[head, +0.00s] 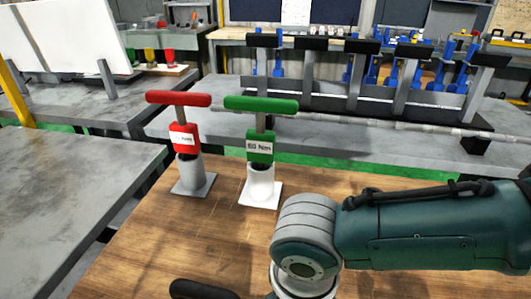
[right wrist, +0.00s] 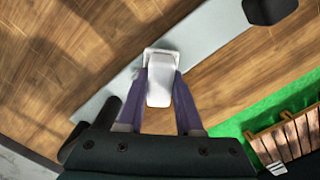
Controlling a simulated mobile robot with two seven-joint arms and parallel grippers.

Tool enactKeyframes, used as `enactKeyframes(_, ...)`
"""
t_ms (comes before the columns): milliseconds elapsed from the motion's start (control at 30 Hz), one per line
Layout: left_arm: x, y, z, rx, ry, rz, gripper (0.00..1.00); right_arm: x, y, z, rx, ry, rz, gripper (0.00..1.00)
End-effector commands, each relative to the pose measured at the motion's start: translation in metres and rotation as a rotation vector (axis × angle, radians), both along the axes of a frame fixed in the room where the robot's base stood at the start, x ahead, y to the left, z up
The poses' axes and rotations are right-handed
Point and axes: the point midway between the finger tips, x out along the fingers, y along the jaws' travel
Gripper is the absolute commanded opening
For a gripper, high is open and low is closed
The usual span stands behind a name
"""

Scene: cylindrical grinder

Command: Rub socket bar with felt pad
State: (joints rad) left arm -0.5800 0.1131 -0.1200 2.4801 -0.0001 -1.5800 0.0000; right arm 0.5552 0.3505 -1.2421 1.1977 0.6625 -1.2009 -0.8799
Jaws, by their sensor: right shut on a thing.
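My right gripper (right wrist: 161,82) shows in the right wrist view. Its two purple fingers are shut on a small pale grey-white block (right wrist: 160,85), likely the felt pad. A wide pale grey strip (right wrist: 210,32) runs diagonally below it over wood; I cannot tell whether it is the socket bar or whether the block touches it. In the head view my right arm comes in from the right and its gripper is hidden. A red T-handled tool (head: 178,99) and a green one (head: 261,103) stand upright in holders. My left gripper is not in view.
The tools stand on a wooden bench top (head: 170,246). A dark rounded piece (head: 203,289) shows at the bottom edge. A grey table (head: 60,185) is at left. Behind, a rack (head: 357,77) stands on a grey bench, with a long thin rod (head: 400,126) in front.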

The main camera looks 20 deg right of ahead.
Motion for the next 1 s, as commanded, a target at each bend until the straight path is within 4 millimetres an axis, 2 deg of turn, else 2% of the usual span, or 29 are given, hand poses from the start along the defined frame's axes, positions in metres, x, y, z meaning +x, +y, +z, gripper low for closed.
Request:
enactKeyframes(600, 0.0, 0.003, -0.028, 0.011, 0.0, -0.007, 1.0, 0.024, 0.039, -0.002, 0.009, -0.002, 0.002, 0.0)
enactKeyframes(1000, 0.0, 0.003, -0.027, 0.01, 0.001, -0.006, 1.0, 0.027, 0.042, 0.001, 0.006, -0.001, 0.001, 0.0)
